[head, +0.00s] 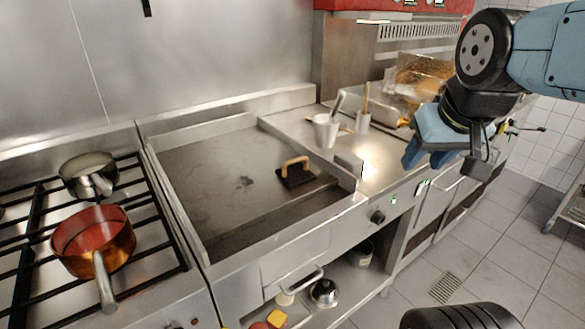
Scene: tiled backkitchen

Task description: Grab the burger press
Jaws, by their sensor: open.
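The burger press (297,178) is a dark, flat, square plate with a light wooden handle (296,163) arching over its top. It lies on the flat steel griddle (215,200), towards the griddle's right side. My gripper (408,162) hangs at the upper right, over the right part of the counter's front edge. It is apart from the press, to its right and higher up, and holds nothing that I can see. Its fingers are blue and partly seen from the side.
Raised steel rims border the griddle. Right of it stand a metal container (326,131) with a utensil and a smaller one (363,122). On the left stove are a copper pan (93,242) and a steel pot (88,175). A domed lid (325,292) sits on the lower shelf.

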